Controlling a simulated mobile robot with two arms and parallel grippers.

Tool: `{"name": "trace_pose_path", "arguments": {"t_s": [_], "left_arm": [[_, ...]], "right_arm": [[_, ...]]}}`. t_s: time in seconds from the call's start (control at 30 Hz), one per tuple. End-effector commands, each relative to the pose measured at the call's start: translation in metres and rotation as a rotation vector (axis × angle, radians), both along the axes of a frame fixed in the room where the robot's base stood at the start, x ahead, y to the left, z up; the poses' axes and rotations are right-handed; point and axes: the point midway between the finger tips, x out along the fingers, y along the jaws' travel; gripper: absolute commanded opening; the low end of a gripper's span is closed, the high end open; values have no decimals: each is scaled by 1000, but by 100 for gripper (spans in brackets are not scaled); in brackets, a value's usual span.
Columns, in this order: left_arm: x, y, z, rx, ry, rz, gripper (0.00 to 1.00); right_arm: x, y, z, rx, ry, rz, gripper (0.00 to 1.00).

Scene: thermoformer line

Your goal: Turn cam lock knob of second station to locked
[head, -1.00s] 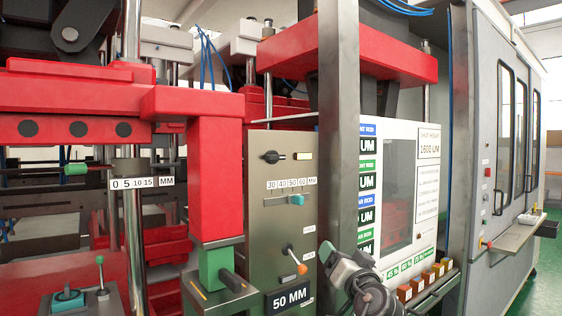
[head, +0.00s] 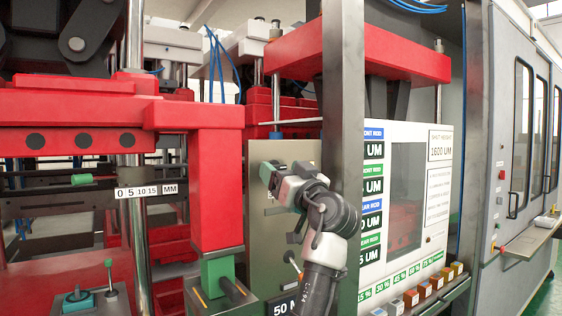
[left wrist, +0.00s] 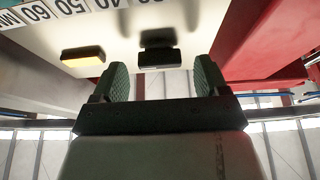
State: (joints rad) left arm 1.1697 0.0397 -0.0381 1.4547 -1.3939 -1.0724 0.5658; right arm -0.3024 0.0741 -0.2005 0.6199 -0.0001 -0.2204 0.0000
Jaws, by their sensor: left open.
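The black knob (left wrist: 160,57) is on the upper part of a beige-grey station panel (head: 258,148). In the left wrist view the panel appears upside down, and the knob's bar lies roughly across the picture. My left gripper (left wrist: 162,76) is open, with its two green-grey fingertips apart on either side of the knob; no contact is visible. In the head view my left gripper (head: 274,178) is in front of the panel and largely hides the knob. My right gripper is not in view.
A millimetre scale (left wrist: 75,10) is near the knob. Below on the panel is an orange-tipped lever (head: 291,259), partly behind my arm. A steel post (head: 343,100) stands close on the right, and a red press column (head: 216,190) on the left.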

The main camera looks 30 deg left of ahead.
Motion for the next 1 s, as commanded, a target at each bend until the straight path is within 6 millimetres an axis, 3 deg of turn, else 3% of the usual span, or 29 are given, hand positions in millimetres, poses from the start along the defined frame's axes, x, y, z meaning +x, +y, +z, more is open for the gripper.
{"name": "trace_pose_path", "arguments": {"t_s": [0.43,0.73,1.0], "left_arm": [[4,10,4,0,0,-1,73],[4,10,4,0,0,-1,27],[4,10,4,9,22,-1,25]], "right_arm": [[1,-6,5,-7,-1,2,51],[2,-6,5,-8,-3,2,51],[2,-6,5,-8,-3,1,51]]}}
